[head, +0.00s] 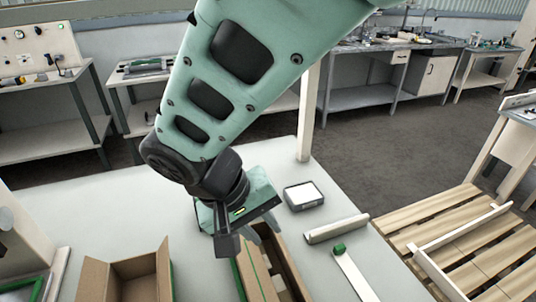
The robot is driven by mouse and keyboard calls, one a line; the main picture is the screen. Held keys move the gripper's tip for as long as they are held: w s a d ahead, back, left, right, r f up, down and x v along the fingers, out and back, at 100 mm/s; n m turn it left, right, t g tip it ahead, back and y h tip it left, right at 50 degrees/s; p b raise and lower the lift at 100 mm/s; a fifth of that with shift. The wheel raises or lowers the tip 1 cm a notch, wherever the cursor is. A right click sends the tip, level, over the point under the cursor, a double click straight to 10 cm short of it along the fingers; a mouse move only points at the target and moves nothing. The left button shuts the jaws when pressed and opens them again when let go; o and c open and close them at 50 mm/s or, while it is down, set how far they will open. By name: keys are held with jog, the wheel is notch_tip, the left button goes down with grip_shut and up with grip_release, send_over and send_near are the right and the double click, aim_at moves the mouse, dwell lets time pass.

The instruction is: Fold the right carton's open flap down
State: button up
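The right carton (250,273) is a brown cardboard box with green stripes on the bench at the bottom of the head view, cut off by the picture's lower edge. A long brown panel lies along its left side, and a narrow gap with pale contents shows towards its right wall. My gripper (248,236) is over the carton's far end, pointing down, and hides part of it. The fingers are small and partly hidden, so I cannot tell whether they touch the carton or how far apart they are. A second, open carton (122,272) stands to the left.
A dark-rimmed tray (303,196) with a white top, a grey bar (337,228) and a pale strip with a green end (352,276) lie right of the carton. A white post (309,115) rises at the bench's back edge. A wooden pallet (470,240) is at right.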

aim_at(285, 252)
jog(key=p+x, duration=0.1)
jog(key=x, duration=1)
jog(key=shift+d+f, duration=0.1)
jog(key=shift+f, duration=0.15)
grip_shut()
